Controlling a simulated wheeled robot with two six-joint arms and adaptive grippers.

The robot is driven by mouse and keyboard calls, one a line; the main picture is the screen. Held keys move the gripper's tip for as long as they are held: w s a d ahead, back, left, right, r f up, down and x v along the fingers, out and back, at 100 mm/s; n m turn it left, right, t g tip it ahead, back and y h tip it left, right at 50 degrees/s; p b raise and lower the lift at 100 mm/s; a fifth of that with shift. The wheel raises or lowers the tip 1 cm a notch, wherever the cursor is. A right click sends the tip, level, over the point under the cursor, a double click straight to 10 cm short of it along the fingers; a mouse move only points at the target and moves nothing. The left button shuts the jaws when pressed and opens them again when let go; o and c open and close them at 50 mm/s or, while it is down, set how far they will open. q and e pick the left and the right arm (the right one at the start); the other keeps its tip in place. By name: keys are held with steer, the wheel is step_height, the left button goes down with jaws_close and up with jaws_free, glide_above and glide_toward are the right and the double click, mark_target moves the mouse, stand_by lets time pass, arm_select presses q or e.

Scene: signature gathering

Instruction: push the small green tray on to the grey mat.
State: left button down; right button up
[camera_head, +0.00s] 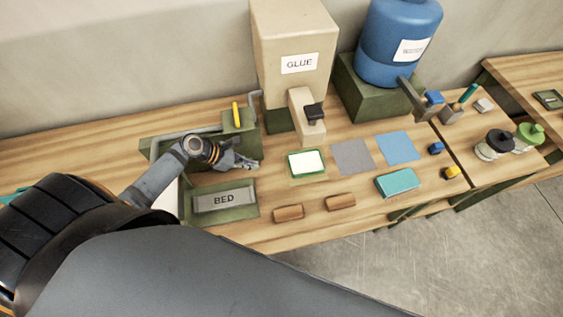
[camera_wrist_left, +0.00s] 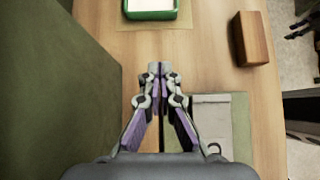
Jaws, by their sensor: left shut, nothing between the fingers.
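The small green tray (camera_head: 290,169) lies on the table with a white sheet or fill inside its rim, over a tan-green patch. The grey mat (camera_head: 352,155) lies flat just to its right, apart from it. My left gripper (camera_head: 252,164) is shut and empty, to the left of the tray, with a gap between them. In the left wrist view the shut fingertips (camera_wrist_left: 158,66) point toward the tray (camera_wrist_left: 150,15), which shows at the top edge. My right gripper is not in view.
A blue mat (camera_head: 398,147) lies right of the grey mat, and a teal block (camera_head: 397,183) in front of it. Brown blocks (camera_head: 289,213) lie near the front edge. The GLUE dispenser (camera_head: 294,50) stands behind the tray. The BED box (camera_head: 224,215) is beside my left arm.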

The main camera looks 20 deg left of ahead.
mark_target(279, 173)
arm_select(q)
steer(key=shift+w+d+f, duration=0.2)
steer(key=shift+d+f, duration=0.35)
steer(key=shift+d, duration=0.35)
steer(key=x, duration=0.1)
steer(key=b+x, duration=0.1)
steer(key=x, duration=0.2)
steer(key=shift+w+a+f+b, duration=0.2)
steer(key=shift+f+b, duration=0.2)
steer(key=shift+f, duration=0.15)
steer(key=b+x, duration=0.3)
steer(key=shift+w+f+b, duration=0.15)
steer(key=shift+f+b, duration=0.2)
steer(key=d, duration=0.1)
steer(key=w+d+b, duration=0.1)
steer(key=d+b, duration=0.1)
steer(key=shift+w+r, duration=0.3)
steer(key=shift+w+d+r, duration=0.1)
steer(key=shift+w+d, duration=0.15)
steer(key=shift+d, duration=0.1)
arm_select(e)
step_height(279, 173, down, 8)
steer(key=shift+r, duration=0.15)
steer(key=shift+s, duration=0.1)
